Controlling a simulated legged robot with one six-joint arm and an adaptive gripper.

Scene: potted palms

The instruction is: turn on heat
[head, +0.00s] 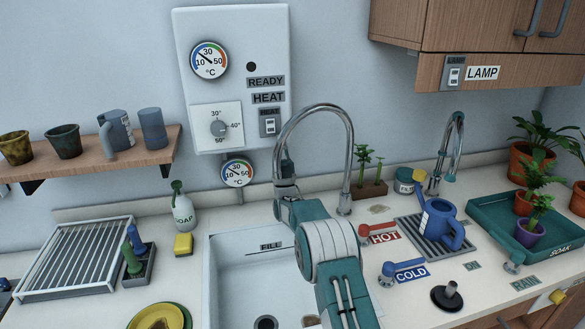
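The white heater panel (233,80) is on the back wall. Its HEAT switch (270,123) is a small grey plate with a white rocker under a HEAT label; I cannot tell its position for sure. A round dial (209,61) with a needle near 10 to 20 °C is at its upper left.
A tall chrome faucet (350,140) arches beside my arm, over the sink (235,275). A second dial (237,173) is under the panel. A soap bottle (182,208), red HOT lever (378,231) and blue COLD lever (403,266) stand around. A shelf (95,160) with pots is left.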

